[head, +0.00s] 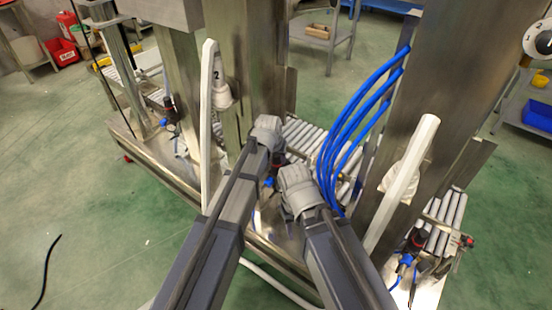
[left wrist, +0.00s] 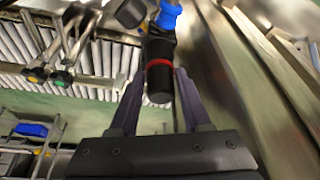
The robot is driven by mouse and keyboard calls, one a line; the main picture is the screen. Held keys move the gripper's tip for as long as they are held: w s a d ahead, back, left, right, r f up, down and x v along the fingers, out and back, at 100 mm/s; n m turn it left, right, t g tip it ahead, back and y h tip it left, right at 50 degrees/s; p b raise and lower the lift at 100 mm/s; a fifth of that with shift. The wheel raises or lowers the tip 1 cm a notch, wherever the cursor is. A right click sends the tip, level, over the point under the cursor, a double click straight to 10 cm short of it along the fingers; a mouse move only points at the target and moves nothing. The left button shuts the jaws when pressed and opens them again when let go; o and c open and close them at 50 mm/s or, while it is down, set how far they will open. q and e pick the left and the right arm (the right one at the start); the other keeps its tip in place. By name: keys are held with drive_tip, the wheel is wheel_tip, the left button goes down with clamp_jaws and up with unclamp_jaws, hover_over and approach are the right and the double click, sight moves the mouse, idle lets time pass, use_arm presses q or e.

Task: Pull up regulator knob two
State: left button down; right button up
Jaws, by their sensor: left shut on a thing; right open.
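The regulator knob (left wrist: 158,82) is black with a red ring below its cap, on a body with a blue fitting (left wrist: 168,16). In the left wrist view it sits between the two fingers of my left gripper (left wrist: 159,88), which is shut on it. In the head view my left gripper (head: 268,132) is at the middle station, and its wrist mostly hides the knob. My right gripper (head: 296,182) is open, just below and right of the left one. Its fingers are hidden by its own wrist.
Another regulator (head: 168,103) is at the left station and one (head: 418,240) at the right. Blue hoses (head: 345,130) rise close to the right of my right gripper. Steel columns (head: 255,60) and white upright parts (head: 208,130) stand close around both arms. Roller conveyors (head: 302,135) lie behind.

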use_arm(q)
drive_tip(key=c, duration=0.6)
unclamp_jaws()
drive_tip(key=shift+r, duration=0.2)
drive_tip(key=p+v, duration=0.7)
drive_tip(key=shift+s+r, duration=0.2)
drive_tip(key=shift+r, duration=0.05)
drive_tip(key=shift+a, duration=0.15)
drive_tip(key=s+a+f+n+g+y, duration=0.1)
drive_tip(key=s+a+f+n+g, duration=0.15)
drive_tip(key=s+a, duration=1.45)
drive_tip(key=s+d+r+m+p, duration=0.1)
drive_tip(key=s+d+r+p, duration=0.1)
drive_tip(key=d+r+p, duration=0.2)
drive_tip(key=s+d+r+m+g+p, duration=0.1)
drive_tip(key=d+r+p, duration=0.3)
drive_tip(key=r+p, duration=0.5)
drive_tip(key=s+d+r+m+g+y+p, duration=0.1)
drive_tip(key=s+d+r+p, duration=0.3)
drive_tip(key=r+p, duration=0.2)
drive_tip(key=shift+d+r+m+p, duration=0.25)
drive_tip(key=shift+r+m+p, duration=0.1)
drive_tip(key=shift+r, duration=0.4)
